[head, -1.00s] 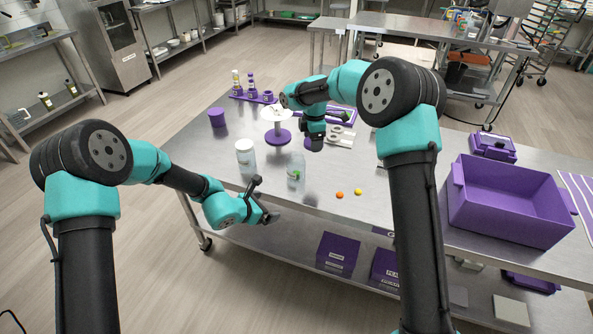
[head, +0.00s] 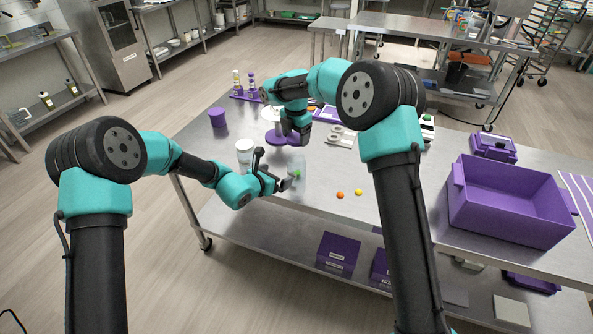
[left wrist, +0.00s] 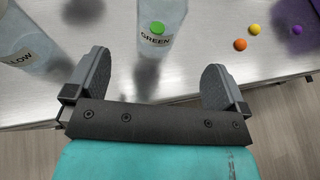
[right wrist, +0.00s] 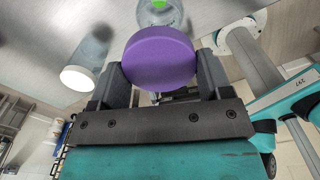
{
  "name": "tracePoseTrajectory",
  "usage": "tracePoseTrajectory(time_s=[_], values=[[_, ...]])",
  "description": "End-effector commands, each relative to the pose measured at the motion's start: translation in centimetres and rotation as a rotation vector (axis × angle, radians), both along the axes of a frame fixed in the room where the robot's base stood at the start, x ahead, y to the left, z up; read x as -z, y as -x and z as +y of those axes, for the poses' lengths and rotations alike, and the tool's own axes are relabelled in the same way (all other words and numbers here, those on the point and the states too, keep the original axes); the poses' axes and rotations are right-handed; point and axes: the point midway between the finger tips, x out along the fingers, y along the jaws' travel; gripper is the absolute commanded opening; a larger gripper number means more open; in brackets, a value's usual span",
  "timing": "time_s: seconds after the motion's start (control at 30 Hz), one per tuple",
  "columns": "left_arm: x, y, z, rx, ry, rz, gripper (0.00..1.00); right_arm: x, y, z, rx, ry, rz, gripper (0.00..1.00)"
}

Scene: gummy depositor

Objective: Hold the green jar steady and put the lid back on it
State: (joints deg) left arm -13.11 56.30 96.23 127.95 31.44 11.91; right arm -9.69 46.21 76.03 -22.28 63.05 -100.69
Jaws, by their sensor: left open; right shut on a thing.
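The clear green jar (head: 298,165) stands upright and uncovered on the steel table. In the left wrist view its label reads GREEN (left wrist: 156,40), and a green gummy (left wrist: 157,28) shows at it. My left gripper (left wrist: 155,78) is open, its fingers spread on either side of the jar's line, with the jar just ahead of the fingertips. My right gripper (right wrist: 160,78) is shut on the purple lid (right wrist: 160,55). The green jar (right wrist: 158,12) lies beyond the lid in the right wrist view. In the head view the right gripper (head: 298,137) is above and behind the jar; the lid is not clearly visible there.
A white-lidded jar (head: 244,147) stands close left of the green jar. An orange gummy (head: 340,195) and a yellow gummy (head: 358,192) lie to the right. A purple bin (head: 510,205) stands farther right. A white stand with purple base is behind the jars.

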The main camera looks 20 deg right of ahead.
Motion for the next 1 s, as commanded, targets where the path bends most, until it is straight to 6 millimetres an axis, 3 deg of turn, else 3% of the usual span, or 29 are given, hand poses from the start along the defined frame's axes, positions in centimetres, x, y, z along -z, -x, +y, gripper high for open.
tracePoseTrajectory(time_s=[0.7,1.0], values=[[3.7,-5.3,-7.0,0.001,0.0,0.0,1.0,0.0,0.0,0.0,0.001,0.0,0.0,0.5],[4.5,-6.5,-8.5,0.001,-0.001,0.001,1.0,0.0,0.0,0.0,0.001,0.0,0.0,0.5]])
